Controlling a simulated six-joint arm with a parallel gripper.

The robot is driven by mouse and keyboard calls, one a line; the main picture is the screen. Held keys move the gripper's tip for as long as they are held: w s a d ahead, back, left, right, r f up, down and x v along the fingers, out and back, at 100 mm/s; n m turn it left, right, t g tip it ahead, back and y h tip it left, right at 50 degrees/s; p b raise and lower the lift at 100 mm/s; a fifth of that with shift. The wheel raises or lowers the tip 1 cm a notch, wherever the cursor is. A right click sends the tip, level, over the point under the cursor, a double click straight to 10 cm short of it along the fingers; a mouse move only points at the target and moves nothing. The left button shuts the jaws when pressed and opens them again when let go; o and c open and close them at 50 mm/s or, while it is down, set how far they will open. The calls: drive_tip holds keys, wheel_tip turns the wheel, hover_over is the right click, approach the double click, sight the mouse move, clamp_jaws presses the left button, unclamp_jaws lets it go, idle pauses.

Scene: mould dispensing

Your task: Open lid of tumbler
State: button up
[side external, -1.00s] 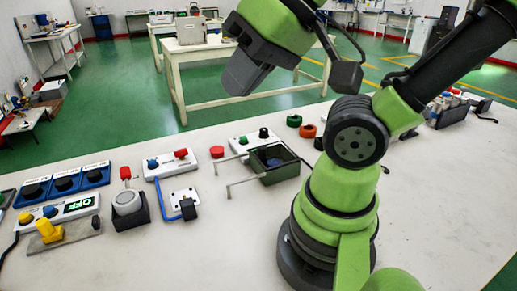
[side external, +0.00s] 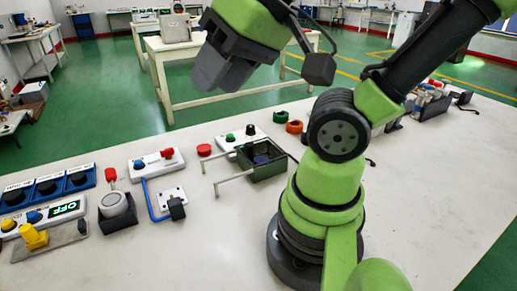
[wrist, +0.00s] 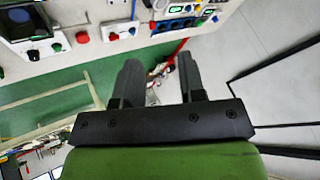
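I cannot tell for certain which thing is the tumbler. A dark green box (side external: 268,172) with two pale rods sticking out to its left stands on the white table; its top looks open, with something dark inside. A grey round vessel (side external: 113,204) sits in a black holder at the left, with a red piece behind it. My gripper (side external: 214,76) is high above the table, pointing down and left, touching nothing. In the wrist view my gripper (wrist: 160,75) has its two fingers apart with nothing between them.
Switch panels with coloured buttons (side external: 155,160) and an OFF display (side external: 64,209) line the table's left side. A yellow piece (side external: 33,238) stands front left. Green and orange rings (side external: 294,127) lie behind the box. The table's front middle is clear.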

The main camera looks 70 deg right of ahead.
drive_tip(key=shift+o, duration=0.8)
drive_tip(key=w+d+f+m+g+h, duration=0.2)
drive_tip(key=w+d, duration=0.2)
drive_tip(key=d, duration=0.2)
drive_tip(key=shift+w+d+f+m, duration=0.2)
drive_tip(key=shift+w+f+m, duration=0.1)
drive_tip(key=shift+w, duration=0.1)
drive_tip(key=m+g, duration=0.4)
drive_tip(key=g, duration=0.1)
hover_over(249, 144)
wheel_tip(249, 144, down, 13)
drive_tip(key=shift+w+r, duration=0.1)
drive_tip(key=shift+r, duration=0.05)
drive_tip(key=shift+d+f+m, duration=0.15)
drive_tip(key=shift+f+m, duration=0.15)
wheel_tip(249, 144, down, 10)
drive_tip(key=shift+r, duration=0.15)
